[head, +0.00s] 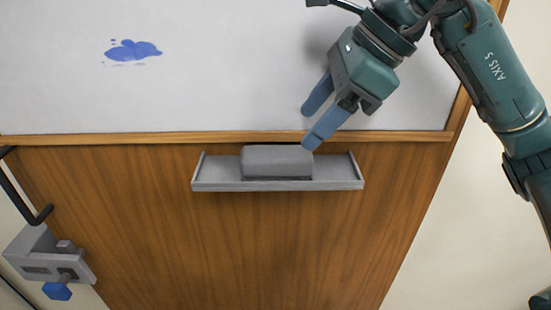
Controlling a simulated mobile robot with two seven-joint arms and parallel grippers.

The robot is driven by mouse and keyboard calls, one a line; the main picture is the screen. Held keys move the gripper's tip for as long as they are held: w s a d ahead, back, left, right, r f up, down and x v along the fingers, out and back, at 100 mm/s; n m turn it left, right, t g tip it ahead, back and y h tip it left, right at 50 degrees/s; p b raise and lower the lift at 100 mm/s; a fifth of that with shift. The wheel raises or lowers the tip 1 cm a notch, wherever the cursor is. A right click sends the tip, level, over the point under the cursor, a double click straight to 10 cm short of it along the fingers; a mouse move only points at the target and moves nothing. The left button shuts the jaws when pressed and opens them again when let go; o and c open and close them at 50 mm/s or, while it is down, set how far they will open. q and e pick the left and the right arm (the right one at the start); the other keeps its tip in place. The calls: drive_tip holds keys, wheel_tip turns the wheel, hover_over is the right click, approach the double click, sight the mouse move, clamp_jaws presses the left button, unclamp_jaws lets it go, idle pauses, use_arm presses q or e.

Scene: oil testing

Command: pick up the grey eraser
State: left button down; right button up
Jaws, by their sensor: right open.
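The grey eraser (276,161) lies in a shallow grey tray (338,185) fixed to the wooden panel below the whiteboard. My right gripper (312,124) is open and empty, with two blue fingers pointing down and left. It is above the right end of the eraser, in front of the board's lower edge. One fingertip appears close to the eraser's right end; I cannot tell whether it touches. My left gripper is not clearly in view.
The whiteboard (220,70) has a blue stain (133,50) at the upper left and a wooden frame (120,139) along its bottom. A grey device with a blue part (57,291) is at the lower left. The wooden panel (250,245) below the tray is clear.

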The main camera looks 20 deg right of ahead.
sight(279, 152)
drive_tip(key=x, duration=0.5)
drive_tip(key=p+x, duration=0.1)
drive_tip(key=x, duration=0.2)
drive_tip(key=shift+w+a+r, duration=0.15)
drive_tip(key=shift+w+r, duration=0.05)
drive_tip(key=shift+w, duration=0.1)
drive_tip(key=c, duration=0.8)
